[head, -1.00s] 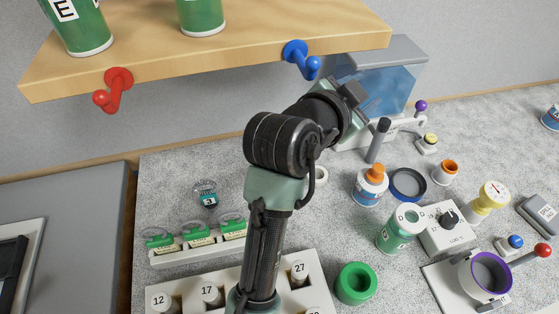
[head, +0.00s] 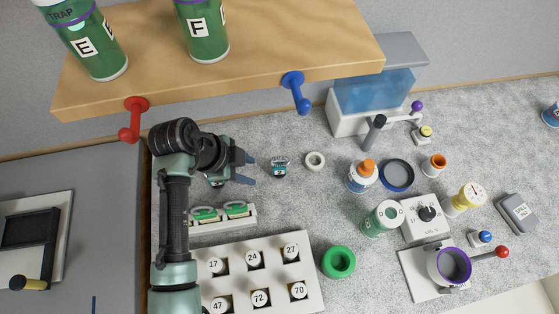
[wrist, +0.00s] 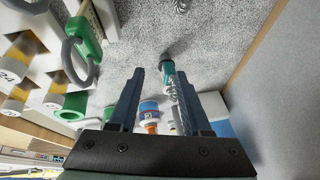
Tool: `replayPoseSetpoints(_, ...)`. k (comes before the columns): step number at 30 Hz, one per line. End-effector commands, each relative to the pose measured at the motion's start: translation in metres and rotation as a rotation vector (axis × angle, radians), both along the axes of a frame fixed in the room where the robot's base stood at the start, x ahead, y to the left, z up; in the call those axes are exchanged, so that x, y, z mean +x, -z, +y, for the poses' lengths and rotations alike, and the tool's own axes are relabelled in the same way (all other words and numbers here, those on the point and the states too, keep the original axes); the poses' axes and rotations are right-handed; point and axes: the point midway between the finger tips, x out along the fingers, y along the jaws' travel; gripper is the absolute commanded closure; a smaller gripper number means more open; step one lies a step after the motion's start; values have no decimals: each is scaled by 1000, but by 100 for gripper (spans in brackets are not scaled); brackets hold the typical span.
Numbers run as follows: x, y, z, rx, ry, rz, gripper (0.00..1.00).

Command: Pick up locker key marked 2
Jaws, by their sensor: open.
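A small teal-topped locker key (head: 280,166) with a pale label lies on the speckled counter, just right of my gripper's tips. Its number is too small to read surely. In the wrist view this key (wrist: 167,70) shows between the fingertips and beyond them, touching neither. My gripper (head: 253,170) is open and empty, its fingers pointing right in the head view; they also show in the wrist view (wrist: 161,71). Green-clipped keys (head: 236,209) hang on a white rack (head: 225,224), partly hidden by my arm.
A numbered block (head: 235,284) and green ring (head: 338,262) stand in front. The wooden shelf (head: 240,75) with red and blue hooks is behind. Bottles and devices crowd the right side.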

Motion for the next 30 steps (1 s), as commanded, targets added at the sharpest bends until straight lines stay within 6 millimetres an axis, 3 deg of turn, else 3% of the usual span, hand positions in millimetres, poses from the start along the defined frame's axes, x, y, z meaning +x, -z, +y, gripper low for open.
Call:
replayPoseSetpoints(10, 17, -3, -29, 1, 2, -1, 52)
replayPoseSetpoints(17, 37, -4, -64, 2, 1, -1, 52)
replayPoseSetpoints(22, 38, 9, -65, 1, -3, -1, 52)
replayPoseSetpoints(29, 39, 11, -66, 0, -3, -3, 52)
replayPoseSetpoints(30, 39, 11, -65, 0, -3, -3, 55)
